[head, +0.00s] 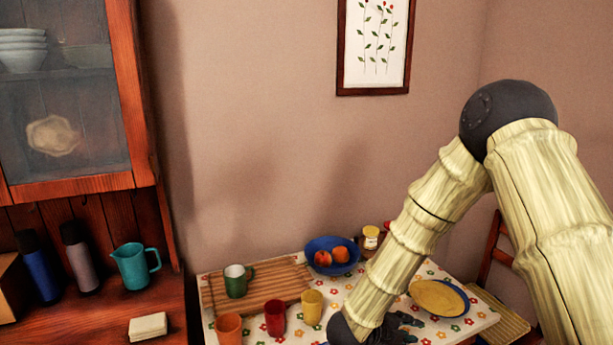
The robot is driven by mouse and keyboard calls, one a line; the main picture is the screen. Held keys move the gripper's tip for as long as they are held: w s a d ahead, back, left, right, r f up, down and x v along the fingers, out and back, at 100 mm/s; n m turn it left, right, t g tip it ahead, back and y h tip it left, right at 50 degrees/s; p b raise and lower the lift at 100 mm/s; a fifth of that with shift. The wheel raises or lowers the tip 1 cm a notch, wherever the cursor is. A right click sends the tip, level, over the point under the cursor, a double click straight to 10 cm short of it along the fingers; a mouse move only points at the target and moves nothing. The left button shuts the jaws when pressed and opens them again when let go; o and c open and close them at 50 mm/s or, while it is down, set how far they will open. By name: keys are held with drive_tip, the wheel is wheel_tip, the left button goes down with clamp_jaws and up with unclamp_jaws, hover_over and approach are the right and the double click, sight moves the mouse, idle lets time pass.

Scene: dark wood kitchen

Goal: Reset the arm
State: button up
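My arm reaches in from the right of the head view, bends at a dark elbow joint, and slopes down to the left over the table. My gripper (405,325) is dark and sits low at the end of the arm, over the flowered tablecloth. It is partly hidden by the arm's dark wrist joint and near the bottom edge. I cannot make out whether its fingers are open or shut, or whether anything is between them.
The table (478,312) holds a green mug (236,283) on a wooden board (283,272), orange (228,328), red (275,318) and yellow (312,306) cups, a blue fruit bowl (325,267), jars (370,238) and a plate (440,297). A chair (495,245) stands right. The cabinet (130,100) is left.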

drive_tip(key=s+a+f+n+y, duration=0.1)
drive_tip(key=s+f+n+y, duration=0.2)
drive_tip(key=s+f+n, duration=0.6)
drive_tip(key=s+f+n+y, duration=0.4)
drive_tip(key=f+n, duration=0.2)
drive_tip(key=f, duration=0.5)
drive_tip(key=s+a+f+n+g+y, duration=0.15)
drive_tip(key=s+f+n+g, duration=0.35)
drive_tip(key=s, duration=0.8)
drive_tip(key=s+f+n+g+y, duration=0.1)
drive_tip(key=s+f+n+y, duration=0.2)
drive_tip(key=s+n, duration=0.7)
wheel_tip(320, 180, down, 6)
drive_tip(key=s+m+b, duration=0.2)
drive_tip(key=b, duration=0.3)
drive_tip(key=shift+s+r+m+h+b, duration=0.15)
drive_tip(key=shift+s+m+h+b, duration=0.15)
drive_tip(key=shift+m+h, duration=0.1)
drive_tip(key=shift+d, duration=0.1)
clamp_jaws()
